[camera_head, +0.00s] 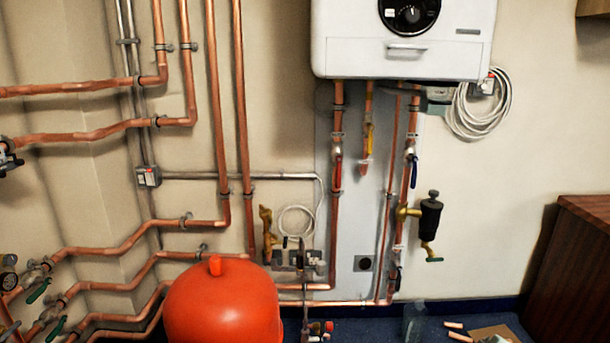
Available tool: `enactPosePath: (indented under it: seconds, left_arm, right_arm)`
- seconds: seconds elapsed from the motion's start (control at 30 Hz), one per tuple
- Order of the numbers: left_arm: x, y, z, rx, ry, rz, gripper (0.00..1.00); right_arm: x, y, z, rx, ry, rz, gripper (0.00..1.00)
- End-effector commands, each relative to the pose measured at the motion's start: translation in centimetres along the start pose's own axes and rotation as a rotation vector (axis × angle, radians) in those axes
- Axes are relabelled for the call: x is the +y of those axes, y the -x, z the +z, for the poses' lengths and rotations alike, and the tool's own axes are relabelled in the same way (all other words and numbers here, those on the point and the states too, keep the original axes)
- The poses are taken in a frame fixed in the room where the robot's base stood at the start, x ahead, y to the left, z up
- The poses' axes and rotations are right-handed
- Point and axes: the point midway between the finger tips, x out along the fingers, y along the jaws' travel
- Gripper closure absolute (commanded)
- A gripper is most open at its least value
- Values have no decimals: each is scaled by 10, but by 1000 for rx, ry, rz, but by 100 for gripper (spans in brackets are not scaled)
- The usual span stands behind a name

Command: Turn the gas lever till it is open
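The gas lever looks to be the narrow yellow handle (369,138) on the short copper pipe (369,100) under the white boiler (404,45). It appears upright, roughly in line with that pipe. The pipe ends a little lower in a reddish-orange tip (365,167). The handle is small here, so its exact angle is hard to tell. Neither of my grippers is in view, and nothing of mine is seen touching the lever.
A red-handled valve (338,168) and a blue-handled valve (413,170) flank the yellow handle closely. A black-and-brass fitting (430,215) juts out at lower right. A large red tank (222,305) stands in front at lower left. A wooden cabinet (580,265) is at right.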

Motion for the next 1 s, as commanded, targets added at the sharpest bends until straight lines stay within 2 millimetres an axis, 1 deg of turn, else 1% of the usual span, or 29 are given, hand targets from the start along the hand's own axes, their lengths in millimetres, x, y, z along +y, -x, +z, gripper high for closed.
enactPosePath:
  seconds: [0.03,0.07,0.1,0.2,0.27,0.3,0.37,0.4,0.5,0.6,0.63,0.7,0.77,0.8,0.87,0.9,1.0]
  left_arm:
    - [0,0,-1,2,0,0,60]
    - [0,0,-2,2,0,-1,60]
    - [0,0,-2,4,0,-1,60]
    - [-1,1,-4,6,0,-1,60]
    - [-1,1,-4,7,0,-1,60]
    - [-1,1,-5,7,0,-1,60]
    - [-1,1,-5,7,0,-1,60]
    - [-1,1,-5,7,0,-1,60]
    - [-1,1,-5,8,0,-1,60]
    - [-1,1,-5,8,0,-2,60]
    - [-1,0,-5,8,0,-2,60]
    - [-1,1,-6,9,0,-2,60]
    - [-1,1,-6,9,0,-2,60]
    - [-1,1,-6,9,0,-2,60]
    - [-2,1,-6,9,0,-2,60]
    - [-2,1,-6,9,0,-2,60]
    - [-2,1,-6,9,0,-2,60]
  right_arm:
    - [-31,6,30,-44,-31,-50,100]
    - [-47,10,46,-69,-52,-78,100]
    - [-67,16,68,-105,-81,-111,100]
    - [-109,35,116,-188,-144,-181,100]
    - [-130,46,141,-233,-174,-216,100]
    - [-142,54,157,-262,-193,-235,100]
    - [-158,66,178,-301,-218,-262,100]
    - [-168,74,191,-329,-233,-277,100]
    - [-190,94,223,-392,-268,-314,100]
    - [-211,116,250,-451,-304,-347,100]
    - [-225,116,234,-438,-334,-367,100]
    - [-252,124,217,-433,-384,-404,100]
    - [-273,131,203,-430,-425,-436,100]
    - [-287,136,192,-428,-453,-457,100]
    - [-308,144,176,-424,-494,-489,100]
    - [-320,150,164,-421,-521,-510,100]
    - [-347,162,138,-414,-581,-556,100]
